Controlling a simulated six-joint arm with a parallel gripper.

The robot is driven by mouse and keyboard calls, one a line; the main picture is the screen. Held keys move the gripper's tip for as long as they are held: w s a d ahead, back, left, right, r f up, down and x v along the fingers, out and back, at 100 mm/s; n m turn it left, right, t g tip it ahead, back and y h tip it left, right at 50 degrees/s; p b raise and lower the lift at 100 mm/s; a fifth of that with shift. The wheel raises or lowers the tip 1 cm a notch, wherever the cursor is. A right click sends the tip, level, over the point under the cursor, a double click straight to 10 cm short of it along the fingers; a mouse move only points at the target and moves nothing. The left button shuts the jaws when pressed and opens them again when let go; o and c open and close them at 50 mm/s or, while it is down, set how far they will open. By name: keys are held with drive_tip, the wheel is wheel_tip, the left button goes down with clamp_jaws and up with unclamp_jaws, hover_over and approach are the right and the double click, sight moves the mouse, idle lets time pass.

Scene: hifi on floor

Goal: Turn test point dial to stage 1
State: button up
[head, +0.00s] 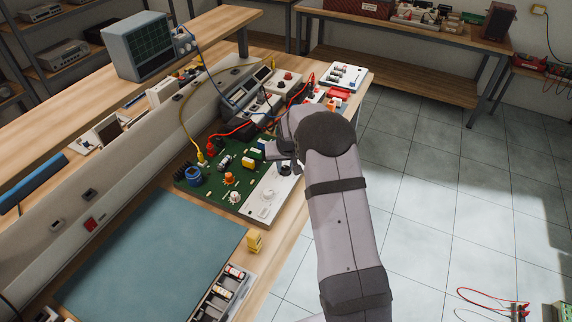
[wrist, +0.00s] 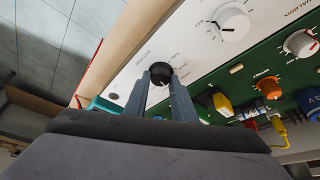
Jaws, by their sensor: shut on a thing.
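A black dial (wrist: 160,73) with a light pointer mark is on the white panel strip (wrist: 140,57) of a green circuit board (head: 188,177). Small markings surround it, too small to read, so I cannot tell its stage. My gripper (wrist: 159,84) is shut on the black dial, one finger on each side. In the head view my arm reaches over the board's right edge and partly covers the dial. A larger white knob (wrist: 231,20) with a pointer line is on the same white strip, apart from my gripper.
A smaller white knob (wrist: 300,43), an orange knob (wrist: 268,86) and a yellow part (wrist: 222,103) are on the green board. Red and yellow cables run over the bench. A teal mat (head: 150,265) lies in front. Open floor (head: 420,180) is to the right.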

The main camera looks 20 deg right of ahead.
sight(285, 180)
drive_tip(key=shift+m+h, duration=0.3)
drive_tip(key=shift+m, duration=0.3)
drive_tip(key=o, duration=1.1)
drive_tip(key=shift+b+v, duration=1.25)
drive_tip(key=shift+v, duration=2.45)
drive_tip(key=shift+a, duration=0.1)
